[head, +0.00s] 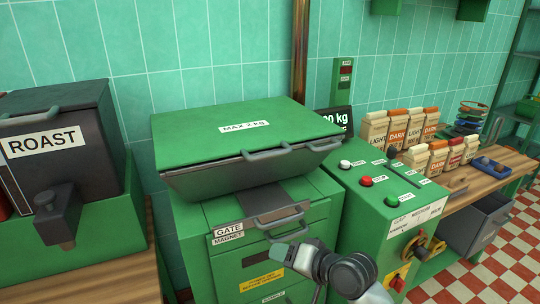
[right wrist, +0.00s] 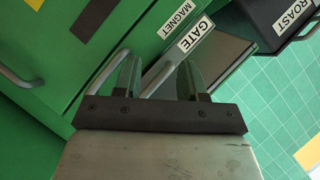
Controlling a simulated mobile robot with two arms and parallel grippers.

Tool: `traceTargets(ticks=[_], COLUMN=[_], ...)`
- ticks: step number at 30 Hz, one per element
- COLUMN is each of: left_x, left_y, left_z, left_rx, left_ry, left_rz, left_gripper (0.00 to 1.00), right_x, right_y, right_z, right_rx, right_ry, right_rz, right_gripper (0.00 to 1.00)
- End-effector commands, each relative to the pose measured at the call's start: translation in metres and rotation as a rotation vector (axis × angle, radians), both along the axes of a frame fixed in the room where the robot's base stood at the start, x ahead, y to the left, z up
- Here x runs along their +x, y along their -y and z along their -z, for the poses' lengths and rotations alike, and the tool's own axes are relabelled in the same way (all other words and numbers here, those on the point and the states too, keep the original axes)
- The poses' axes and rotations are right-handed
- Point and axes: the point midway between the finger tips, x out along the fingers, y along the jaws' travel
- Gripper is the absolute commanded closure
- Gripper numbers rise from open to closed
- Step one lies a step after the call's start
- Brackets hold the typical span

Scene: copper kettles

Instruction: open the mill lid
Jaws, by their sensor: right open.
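The mill's green lid (head: 225,132), labelled MAX 2 kg, lies shut on top of the dark hopper (head: 215,184). A grey bar handle (head: 266,152) runs along the lid's front edge. My right gripper (head: 272,240) is in front of the mill, well below the lid, by the GATE label (head: 229,231) and the grey gate handle (head: 279,221). In the right wrist view the right gripper (right wrist: 158,78) is open, with a grey bar (right wrist: 160,76) showing between its fingers. I cannot tell whether they touch it. My left gripper is not in view.
A dark ROAST box (head: 60,140) stands on a green unit at the left. A green control panel (head: 385,190) with buttons adjoins the mill at the right. Coffee bags (head: 400,127) stand on a wooden counter beyond. A copper pipe (head: 299,50) rises behind the mill.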

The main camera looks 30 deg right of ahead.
Motion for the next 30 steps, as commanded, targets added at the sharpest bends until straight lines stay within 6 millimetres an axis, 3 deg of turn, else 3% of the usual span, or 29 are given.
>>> traceTargets(ticks=[1, 3, 6, 9, 16, 30], left_x=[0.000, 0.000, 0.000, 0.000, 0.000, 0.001], left_y=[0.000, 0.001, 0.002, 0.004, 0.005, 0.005], left_z=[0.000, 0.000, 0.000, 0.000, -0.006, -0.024], left_rx=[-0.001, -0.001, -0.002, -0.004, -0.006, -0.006], left_ry=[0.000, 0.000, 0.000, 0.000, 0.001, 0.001], left_rz=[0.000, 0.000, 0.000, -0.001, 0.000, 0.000], left_gripper=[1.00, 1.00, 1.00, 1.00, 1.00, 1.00], right_x=[0.019, 0.037, 0.051, 0.057, 0.075, 0.149], right_y=[0.016, 0.035, 0.058, 0.074, 0.077, 0.050], right_z=[-0.030, -0.067, -0.108, -0.134, -0.152, -0.163], right_rx=[0.116, 0.291, 0.488, 0.611, 0.682, 0.676], right_ry=[0.067, 0.145, 0.228, 0.278, 0.302, 0.299], right_rz=[0.039, 0.080, 0.113, 0.127, 0.133, 0.132], right_gripper=[0.59, 0.59, 0.59, 0.59, 0.59, 0.59])
